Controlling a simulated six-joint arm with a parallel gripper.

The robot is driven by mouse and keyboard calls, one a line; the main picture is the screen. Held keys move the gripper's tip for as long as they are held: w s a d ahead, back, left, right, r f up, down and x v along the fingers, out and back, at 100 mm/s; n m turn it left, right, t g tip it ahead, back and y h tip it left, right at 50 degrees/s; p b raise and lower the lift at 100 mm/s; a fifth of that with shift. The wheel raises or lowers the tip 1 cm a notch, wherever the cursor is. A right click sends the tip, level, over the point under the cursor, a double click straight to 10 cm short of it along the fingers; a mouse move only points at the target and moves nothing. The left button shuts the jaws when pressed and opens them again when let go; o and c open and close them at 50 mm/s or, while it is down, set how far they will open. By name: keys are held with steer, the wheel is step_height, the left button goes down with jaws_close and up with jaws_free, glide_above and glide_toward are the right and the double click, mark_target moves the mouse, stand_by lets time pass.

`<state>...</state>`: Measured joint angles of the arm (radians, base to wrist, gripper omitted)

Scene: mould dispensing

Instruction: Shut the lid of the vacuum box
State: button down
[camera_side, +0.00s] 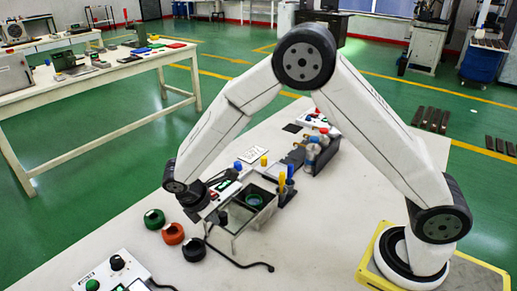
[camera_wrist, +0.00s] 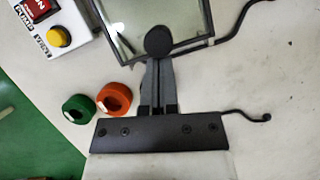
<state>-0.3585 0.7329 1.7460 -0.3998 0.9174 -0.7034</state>
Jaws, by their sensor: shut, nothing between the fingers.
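The vacuum box (camera_side: 272,208) stands on the white table in the side view. Its interior shows, with a green round thing (camera_side: 254,200) inside. Its glass lid (camera_side: 238,214) is open and tilted on the left side of the box. In the wrist view the dark-framed glass lid (camera_wrist: 180,18) is at the top, with a round black knob (camera_wrist: 158,42) by its edge. My gripper (camera_wrist: 159,62) is shut and empty, its tips right beside the knob; I cannot tell whether they touch. In the side view my gripper (camera_side: 207,212) is at the left of the lid, its fingers unclear.
A green ring (camera_side: 154,219), a red-orange ring (camera_side: 173,234) and a black ring (camera_side: 194,249) lie in front. A control box with a yellow button (camera_wrist: 58,36) is at the wrist view's upper left. A black cable (camera_side: 240,262) lies in front.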

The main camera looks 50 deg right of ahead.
mark_target(230, 211)
steer(key=d, duration=0.9)
steer(key=shift+d, duration=0.3)
steer(key=shift+a, duration=0.1)
steer(key=a, duration=0.3)
steer(key=w+a, duration=0.1)
steer(key=shift+a+r, duration=0.2)
steer(key=shift+r, duration=0.05)
steer(key=v, duration=0.9)
steer(key=shift+r, duration=0.2)
steer(key=shift+s, duration=0.15)
steer(key=s+d+f+m+t+y, duration=0.1)
steer(key=s+d+m+y, duration=0.1)
steer(key=s+d+m, duration=0.2)
steer(key=s+d+f+m+t+y, duration=0.1)
steer(key=s+d+m, duration=0.3)
steer(key=s+m, duration=0.7)
steer(key=shift+s+t+y, duration=0.35)
steer(key=shift+t+y, duration=0.25)
steer(key=shift+t, duration=0.2)
